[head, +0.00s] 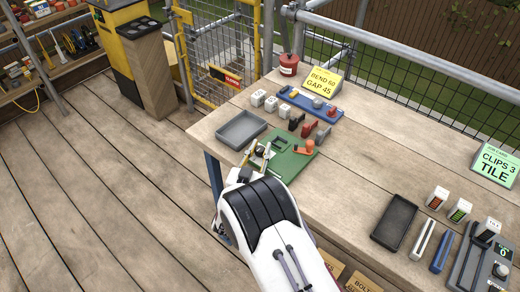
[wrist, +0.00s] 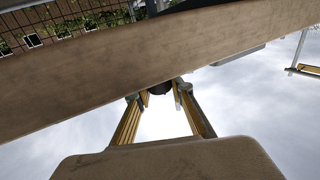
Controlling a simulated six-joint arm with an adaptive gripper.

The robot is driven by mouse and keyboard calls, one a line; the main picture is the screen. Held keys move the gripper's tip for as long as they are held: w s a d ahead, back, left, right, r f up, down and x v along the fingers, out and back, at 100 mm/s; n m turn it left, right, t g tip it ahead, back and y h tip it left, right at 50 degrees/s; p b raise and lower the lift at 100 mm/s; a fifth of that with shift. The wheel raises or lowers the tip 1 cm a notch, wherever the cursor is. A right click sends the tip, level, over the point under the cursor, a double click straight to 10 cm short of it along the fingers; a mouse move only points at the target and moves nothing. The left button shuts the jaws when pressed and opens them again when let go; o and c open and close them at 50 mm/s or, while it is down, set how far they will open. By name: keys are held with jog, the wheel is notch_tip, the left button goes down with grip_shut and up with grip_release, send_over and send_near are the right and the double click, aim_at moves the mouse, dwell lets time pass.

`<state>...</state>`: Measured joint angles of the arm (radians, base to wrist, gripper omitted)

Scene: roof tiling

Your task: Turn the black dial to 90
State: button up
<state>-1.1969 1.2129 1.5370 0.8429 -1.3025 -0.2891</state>
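My gripper (head: 258,156) is at the left edge of the green board (head: 298,150), low over the workbench, in the head view. In the wrist view my gripper (wrist: 160,95) has its two yellow fingers well apart. A dark round thing (wrist: 160,88) shows between the fingertips; it may be the black dial, but I cannot tell, nor whether the fingers touch it. No dial marks or pointer can be read.
A grey tray (head: 241,131) lies just behind my gripper. A blue fixture (head: 309,104), white blocks (head: 271,103) and a yellow card (head: 322,82) reading BEND 60, GAP 45 stand farther back. A black tray (head: 394,222) lies to the right. The bench's middle is clear.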

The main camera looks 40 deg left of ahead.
jog(key=shift+m+t+h, duration=0.6)
jog(key=shift+m+h, duration=0.9)
jog(key=shift+h, duration=0.8)
jog(key=shift+f+m+h, duration=0.1)
jog(key=shift+m+h, duration=1.6)
jog(key=shift+h, duration=1)
jog(key=o, duration=1.1)
jog(key=shift+s, duration=0.1)
jog(key=s+a, duration=0.2)
jog(key=s, duration=0.9)
jog(key=shift+s, duration=0.35)
